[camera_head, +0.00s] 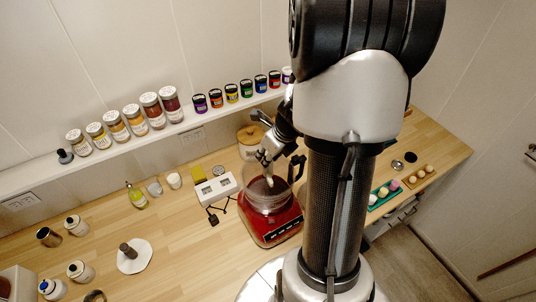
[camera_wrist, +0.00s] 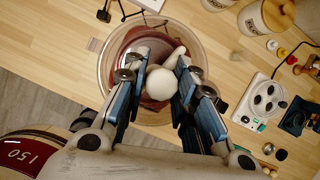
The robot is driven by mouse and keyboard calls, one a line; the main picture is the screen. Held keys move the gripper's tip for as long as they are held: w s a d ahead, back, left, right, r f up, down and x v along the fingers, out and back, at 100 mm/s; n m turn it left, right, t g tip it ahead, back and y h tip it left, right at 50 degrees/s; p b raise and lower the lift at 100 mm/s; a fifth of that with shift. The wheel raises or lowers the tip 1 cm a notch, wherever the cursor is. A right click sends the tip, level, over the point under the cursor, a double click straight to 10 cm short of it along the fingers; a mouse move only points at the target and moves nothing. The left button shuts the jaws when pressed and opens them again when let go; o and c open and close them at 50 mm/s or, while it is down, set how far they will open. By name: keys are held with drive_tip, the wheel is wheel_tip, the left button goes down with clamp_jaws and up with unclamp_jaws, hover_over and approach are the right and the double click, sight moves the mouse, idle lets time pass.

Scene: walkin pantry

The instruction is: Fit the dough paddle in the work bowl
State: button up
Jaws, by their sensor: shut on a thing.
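The clear work bowl (camera_head: 252,191) sits on a red food processor base (camera_head: 268,226) on the counter. In the wrist view the round, see-through bowl (camera_wrist: 104,66) lies under my fingers. My gripper (camera_head: 267,158) points down over the bowl's opening. In the wrist view my gripper (camera_wrist: 163,72) is shut on the pale dough paddle (camera_wrist: 162,83), with a finger on each side of its rounded white end. The paddle (camera_head: 269,181) shows below the fingers in the head view. Its lower part is partly hidden, and I cannot tell whether it touches the bowl's centre.
A dark handle (camera_head: 297,168) stands at the bowl's right. A shelf (camera_head: 113,147) carries several spice jars.

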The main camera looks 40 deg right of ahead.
drive_tip(key=b, duration=0.5)
hover_over(268, 186)
drive_tip(key=shift+f, duration=2.9)
drive_tip(key=shift+f+b, duration=2.8)
drive_tip(key=shift+f, duration=0.65)
drive_tip(key=o, duration=1.1)
drive_tip(key=shift+o, duration=0.2)
drive_tip(key=v, duration=1.2)
